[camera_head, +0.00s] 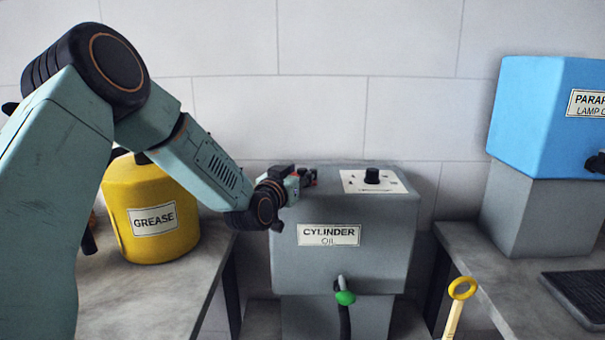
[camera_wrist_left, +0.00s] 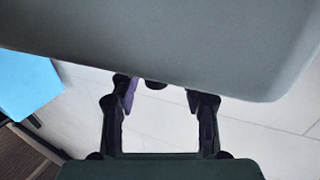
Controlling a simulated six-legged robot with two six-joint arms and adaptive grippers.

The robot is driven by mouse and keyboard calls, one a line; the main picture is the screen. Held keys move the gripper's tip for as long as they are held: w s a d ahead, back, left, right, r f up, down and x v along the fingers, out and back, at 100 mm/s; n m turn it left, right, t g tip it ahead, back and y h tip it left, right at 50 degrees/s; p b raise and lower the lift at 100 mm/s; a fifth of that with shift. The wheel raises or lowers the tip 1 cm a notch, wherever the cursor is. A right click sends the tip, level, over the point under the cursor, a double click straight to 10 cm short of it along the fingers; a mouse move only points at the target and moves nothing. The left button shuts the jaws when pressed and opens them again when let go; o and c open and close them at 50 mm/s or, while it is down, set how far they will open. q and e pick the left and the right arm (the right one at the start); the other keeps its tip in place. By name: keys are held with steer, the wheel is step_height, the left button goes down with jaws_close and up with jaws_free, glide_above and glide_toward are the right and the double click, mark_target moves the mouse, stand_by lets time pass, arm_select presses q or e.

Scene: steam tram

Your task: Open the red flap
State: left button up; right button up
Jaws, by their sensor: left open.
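No red flap shows clearly in either view. My left gripper (camera_head: 304,178) is at the upper left of the grey cylinder oil box (camera_head: 345,270), close to its top. Small red spots show beside its fingers; I cannot tell whether they belong to the gripper or to a flap behind it. In the left wrist view my left gripper (camera_wrist_left: 160,90) is open, its two dark fingers apart. The grey box (camera_wrist_left: 190,45) fills the top of that view, with a dark knob at its edge between the fingers. No object is clearly held. My right gripper is not in view.
A yellow grease can (camera_head: 151,195) stands on the left bench (camera_head: 150,300). A blue paraffin container (camera_head: 540,110) sits on a grey block at the right. A black knob (camera_head: 372,176) is on the box top; a green-handled tap (camera_head: 345,298) is on its front.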

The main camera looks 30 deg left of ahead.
arm_select(q)
steer(key=shift+w+d+r, duration=0.1)
steer(key=shift+w+r, duration=0.05)
steer(key=shift+w, duration=0.1)
steer(key=shift+d+r, duration=0.15)
steer(key=shift+r, duration=0.15)
steer(key=shift+w+a+f, duration=0.2)
steer(key=shift+w+f, duration=0.1)
steer(key=shift+c, duration=0.4)
steer(key=shift+s+d+r, duration=0.15)
steer(key=shift+s+r, duration=0.05)
steer(key=shift+s, duration=0.05)
steer(key=c, duration=0.5)
jaws_close()
